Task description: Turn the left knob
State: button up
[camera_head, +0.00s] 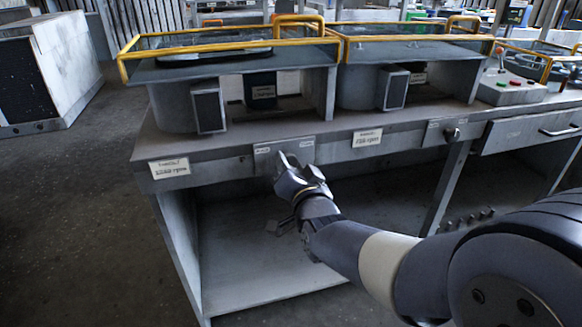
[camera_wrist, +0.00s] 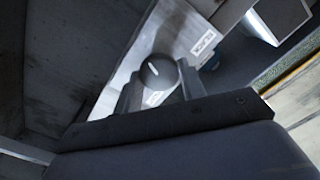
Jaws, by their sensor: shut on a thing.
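The left knob (camera_wrist: 158,71) shows in the wrist view as a dark round knob with a white pointer line on its face. It sits on a light metal plate (camera_head: 300,145) on the front edge of the bench. My gripper (camera_wrist: 160,87) has one finger on each side of the knob and is shut on it. In the head view my gripper (camera_head: 291,163) reaches the plate and hides the knob.
A second, dark knob (camera_head: 451,134) is on the bench front to the right. Two yellow-framed blower housings (camera_head: 230,55) stand on the bench top (camera_head: 240,138). An open shelf (camera_head: 250,262) lies below.

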jog(key=o, duration=1)
jog(key=shift+c, duration=0.2)
jog(key=shift+s, duration=0.1)
jog(key=p+v, duration=0.1)
jog(key=v, duration=0.9)
jog(key=shift+s, duration=0.35)
jog(key=shift+w, duration=0.1)
jog(key=x, duration=1)
jog(key=shift+w+b, duration=0.35)
jog(key=shift+b, duration=0.05)
jog(key=shift+s, duration=0.1)
